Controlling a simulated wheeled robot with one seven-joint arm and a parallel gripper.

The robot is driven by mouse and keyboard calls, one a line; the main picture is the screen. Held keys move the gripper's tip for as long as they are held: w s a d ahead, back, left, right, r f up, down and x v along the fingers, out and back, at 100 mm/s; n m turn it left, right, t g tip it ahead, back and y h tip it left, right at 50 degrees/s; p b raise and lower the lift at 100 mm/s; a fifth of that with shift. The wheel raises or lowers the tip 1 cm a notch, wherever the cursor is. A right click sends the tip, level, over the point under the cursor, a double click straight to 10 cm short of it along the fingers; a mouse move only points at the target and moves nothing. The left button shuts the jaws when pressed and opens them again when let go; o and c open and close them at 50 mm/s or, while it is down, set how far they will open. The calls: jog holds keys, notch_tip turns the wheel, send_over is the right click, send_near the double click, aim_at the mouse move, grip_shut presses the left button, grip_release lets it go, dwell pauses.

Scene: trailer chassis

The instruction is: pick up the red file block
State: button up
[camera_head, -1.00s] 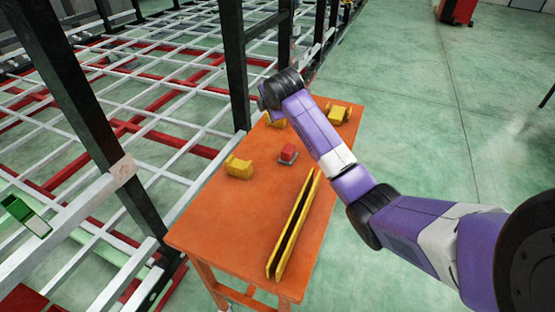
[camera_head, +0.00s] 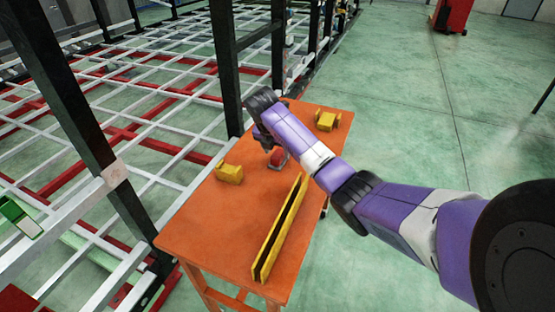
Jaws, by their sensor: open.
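The small red block (camera_head: 278,158) lies on the orange table (camera_head: 205,222), toward its far half. My arm partly covers it. My gripper (camera_head: 266,143) points down just above and beside the block, at its upper left in the picture. It is open, and nothing shows between its fingers. The fingertips are small and partly hidden by my own arm, so I cannot tell whether they touch the block.
A yellow block (camera_head: 229,173) lies left of the red one, and another yellow part (camera_head: 327,121) at the far right corner. A long yellow channel (camera_head: 280,230) lies along the table's right side. A black post (camera_head: 226,70) and white-red frame stand close on the left.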

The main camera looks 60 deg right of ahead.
aim_at(278, 154)
jog(key=shift+x, duration=1.55)
jog(key=shift+w, duration=0.1)
grip_shut()
notch_tip(278, 154, up, 20)
